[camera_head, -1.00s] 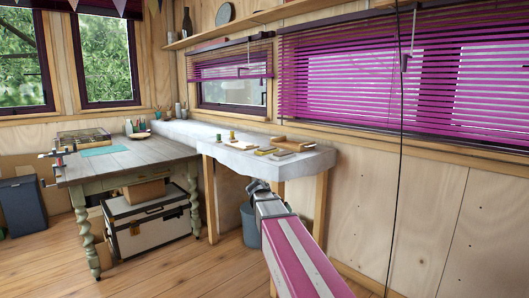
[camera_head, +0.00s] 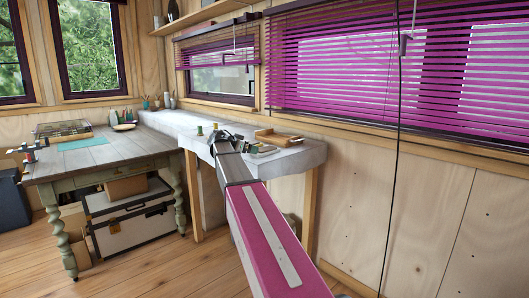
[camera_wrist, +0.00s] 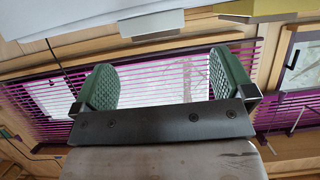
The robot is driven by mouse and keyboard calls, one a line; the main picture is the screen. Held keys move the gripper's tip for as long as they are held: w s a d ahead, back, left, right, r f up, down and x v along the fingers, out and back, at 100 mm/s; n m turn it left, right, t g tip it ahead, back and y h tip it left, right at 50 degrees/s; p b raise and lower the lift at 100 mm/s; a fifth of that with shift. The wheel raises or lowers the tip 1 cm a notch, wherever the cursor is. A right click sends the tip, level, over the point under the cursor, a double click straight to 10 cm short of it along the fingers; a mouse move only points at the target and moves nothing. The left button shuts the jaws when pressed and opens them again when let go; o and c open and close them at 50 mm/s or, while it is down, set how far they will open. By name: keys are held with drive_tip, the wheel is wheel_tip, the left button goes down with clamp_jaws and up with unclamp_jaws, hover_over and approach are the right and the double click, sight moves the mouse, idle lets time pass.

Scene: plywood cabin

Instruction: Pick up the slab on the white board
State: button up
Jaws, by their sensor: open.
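My gripper (camera_head: 226,141) is open and empty over the near edge of the grey-white worktop in the head view. In the wrist view its two green pads (camera_wrist: 160,82) stand wide apart with only blinds and window between them. A small pale slab on a white board (camera_head: 262,151) appears just right of my gripper; it is small and partly hidden by my arm. In the wrist view, which looks upside down, a flat white surface (camera_wrist: 60,14) and a beige block (camera_wrist: 150,22) show at the top edge, beyond the fingertips. I cannot tell surely which piece this is.
The worktop (camera_head: 308,155) also holds a wooden tray (camera_head: 277,137) at the right and small green-yellow pieces (camera_head: 199,130) at the left. A table (camera_head: 110,152) stands left. The wall with purple blinds (camera_head: 380,75) is close behind the worktop.

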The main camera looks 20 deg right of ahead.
sight(265, 150)
drive_tip(key=shift+s+x, duration=0.15)
drive_tip(key=shift+x, duration=1.4)
drive_tip(key=shift+s+x, duration=0.15)
drive_tip(key=shift+x, duration=1.4)
drive_tip(key=c, duration=1.1)
